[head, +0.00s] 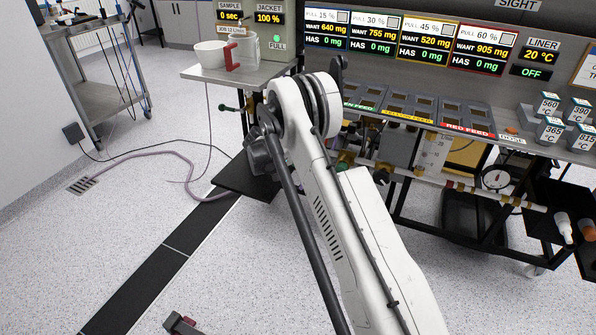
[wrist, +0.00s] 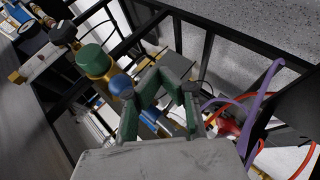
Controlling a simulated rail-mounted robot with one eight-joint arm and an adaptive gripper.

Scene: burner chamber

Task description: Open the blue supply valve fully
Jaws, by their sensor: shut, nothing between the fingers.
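In the wrist view my gripper (wrist: 160,85) reaches in among pipes and valves under the bench, with dark green fingers. It is shut with nothing between the fingers. A blue rounded knob (wrist: 121,85) shows just left of the fingers; it looks close to the left finger, but I cannot tell whether they touch. It may be the blue supply valve's handle; its stem and how far it is turned are hidden. In the head view my arm covers the gripper, and I cannot make out the blue valve there.
A green-capped brass fitting (wrist: 93,58) stands left of the blue knob. Black frame bars (wrist: 208,50) cross behind the fingers. Purple (wrist: 262,105) and red hoses hang at the right.

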